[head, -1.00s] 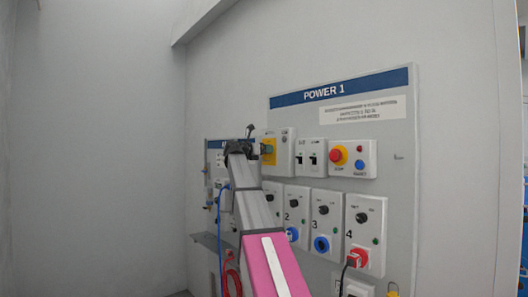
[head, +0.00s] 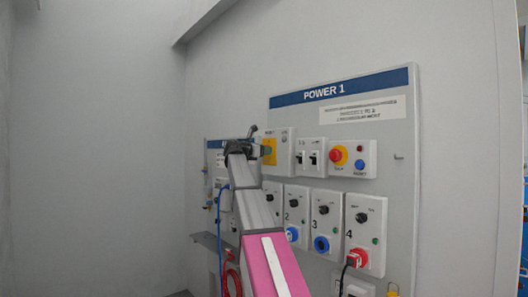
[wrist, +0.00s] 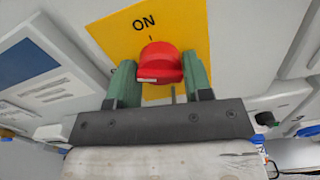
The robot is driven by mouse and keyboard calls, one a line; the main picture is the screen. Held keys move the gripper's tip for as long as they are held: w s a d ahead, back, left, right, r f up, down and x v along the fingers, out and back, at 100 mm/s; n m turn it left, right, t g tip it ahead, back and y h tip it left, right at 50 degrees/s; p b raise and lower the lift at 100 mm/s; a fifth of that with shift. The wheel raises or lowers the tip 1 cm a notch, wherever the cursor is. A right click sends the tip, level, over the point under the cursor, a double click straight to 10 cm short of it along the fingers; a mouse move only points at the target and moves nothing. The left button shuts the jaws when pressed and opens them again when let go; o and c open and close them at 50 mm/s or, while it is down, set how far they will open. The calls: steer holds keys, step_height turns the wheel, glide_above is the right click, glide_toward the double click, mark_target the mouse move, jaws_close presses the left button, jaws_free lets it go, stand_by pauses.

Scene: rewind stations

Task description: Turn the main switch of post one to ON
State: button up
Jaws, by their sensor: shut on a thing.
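The main switch is a red rotary knob (wrist: 160,65) on a yellow plate (wrist: 188,28) marked ON in the wrist view. A short tick shows between the word ON and the knob. In the head view the yellow plate (head: 270,151) is at the left end of the POWER 1 panel's upper row. My gripper (wrist: 160,82) has its green fingers on either side of the knob and is shut on it. In the head view my gripper (head: 258,148) reaches the plate and hides the knob. I cannot tell exactly where the knob points.
The POWER 1 panel (head: 395,135) has breakers (head: 311,157), a red stop button (head: 337,155) and a blue button (head: 360,165) right of the switch. Numbered sockets sit below, one with a red plug (head: 356,259). Bare wall lies left and above.

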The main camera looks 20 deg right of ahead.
steer(key=m, duration=0.3)
steer(key=shift+m, duration=2.2)
steer(key=o, duration=0.9)
steer(key=v, duration=1.1)
